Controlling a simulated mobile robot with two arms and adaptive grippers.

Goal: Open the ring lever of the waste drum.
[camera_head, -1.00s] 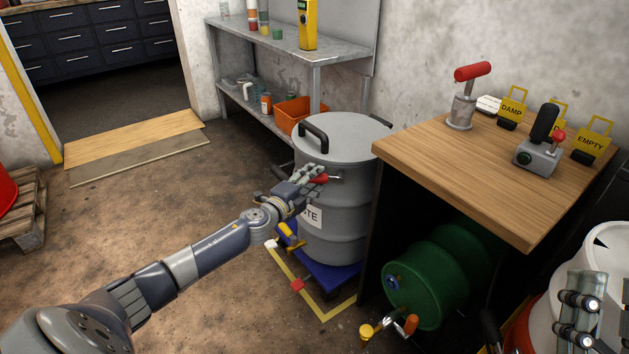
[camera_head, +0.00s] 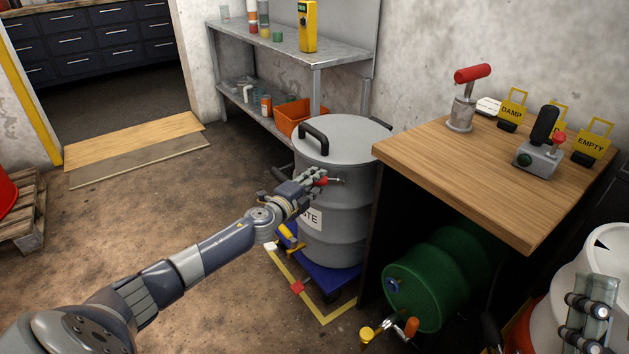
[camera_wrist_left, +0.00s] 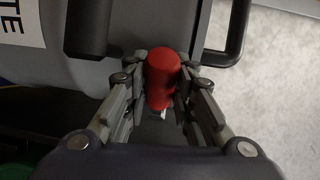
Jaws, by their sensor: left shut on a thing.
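The grey waste drum (camera_head: 330,230) stands upright on a blue wheeled dolly (camera_head: 322,279) in front of the shelf. Its lid (camera_head: 345,135) is on, with a black handle on top. The ring lever has a red grip at the drum's front side; the red grip (camera_wrist_left: 162,80) shows between the fingers in the left wrist view. My left gripper (camera_head: 312,184) is shut on this red grip. In the head view the fingers cover most of the grip. My right gripper (camera_head: 588,305) is at the lower right edge, near a white drum; its fingertips are not clear.
A wooden bench (camera_head: 480,180) stands right of the drum, with a red-handled device (camera_head: 464,97) and a joystick box (camera_head: 540,150). A green drum (camera_head: 440,275) lies beneath it. A metal shelf (camera_head: 340,50) is behind.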

